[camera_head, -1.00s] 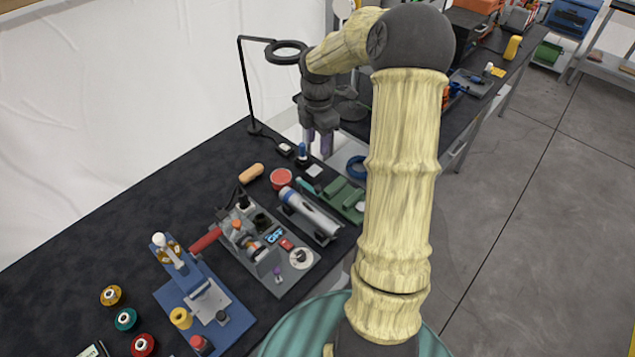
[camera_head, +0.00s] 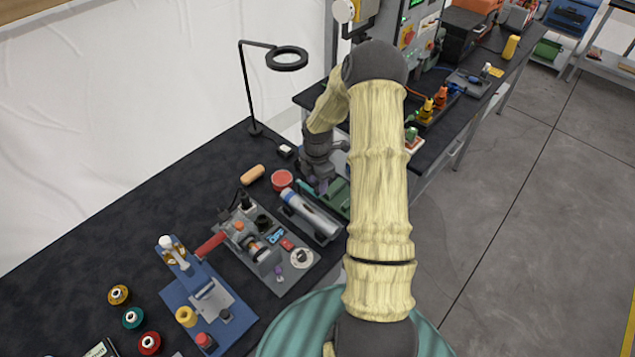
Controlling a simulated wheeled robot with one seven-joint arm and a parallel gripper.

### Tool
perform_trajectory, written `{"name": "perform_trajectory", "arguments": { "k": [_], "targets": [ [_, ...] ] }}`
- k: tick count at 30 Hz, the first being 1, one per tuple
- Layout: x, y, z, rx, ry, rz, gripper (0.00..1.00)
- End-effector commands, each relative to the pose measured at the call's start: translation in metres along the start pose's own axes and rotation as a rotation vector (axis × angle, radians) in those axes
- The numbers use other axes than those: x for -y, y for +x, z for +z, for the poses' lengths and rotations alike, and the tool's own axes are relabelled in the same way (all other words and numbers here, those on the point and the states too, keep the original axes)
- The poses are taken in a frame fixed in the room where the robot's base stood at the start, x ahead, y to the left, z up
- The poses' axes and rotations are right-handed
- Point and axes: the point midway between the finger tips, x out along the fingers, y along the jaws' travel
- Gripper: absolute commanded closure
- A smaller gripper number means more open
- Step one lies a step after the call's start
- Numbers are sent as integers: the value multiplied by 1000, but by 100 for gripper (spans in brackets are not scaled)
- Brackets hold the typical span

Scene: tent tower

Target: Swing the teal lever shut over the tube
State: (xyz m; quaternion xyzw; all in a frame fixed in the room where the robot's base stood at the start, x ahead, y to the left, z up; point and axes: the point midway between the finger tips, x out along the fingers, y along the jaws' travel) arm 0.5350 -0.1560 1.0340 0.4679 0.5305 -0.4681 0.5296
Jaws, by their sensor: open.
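A green fixture (camera_head: 338,197) stands at the right end of the dark bench, partly hidden by my arm. A silver tube (camera_head: 315,217) with a blue band lies in a grey cradle just left of the fixture. My gripper (camera_head: 322,189) is open and points down by the fixture's far left end, near the tube's blue-banded end. I cannot tell whether it touches the lever.
A red round tin (camera_head: 282,180) and a tan cylinder (camera_head: 253,174) lie left of my gripper. A grey plate with parts (camera_head: 293,277) and a blue-based press (camera_head: 237,312) stand nearer. A black ring-lamp stand (camera_head: 248,90) rises behind.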

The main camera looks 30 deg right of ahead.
Motion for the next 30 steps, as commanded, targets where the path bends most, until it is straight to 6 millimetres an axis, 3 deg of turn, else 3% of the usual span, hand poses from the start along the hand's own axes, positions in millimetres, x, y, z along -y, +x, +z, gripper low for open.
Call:
{"name": "perform_trajectory", "arguments": {
  "k": [6,14,21,30],
  "targets": [
    [0,18,0,1,0,0,57],
    [0,21,0,1,0,1,57],
    [0,20,0,1,0,1,100],
    [0,20,1,1,6,2,100]
  ]
}}
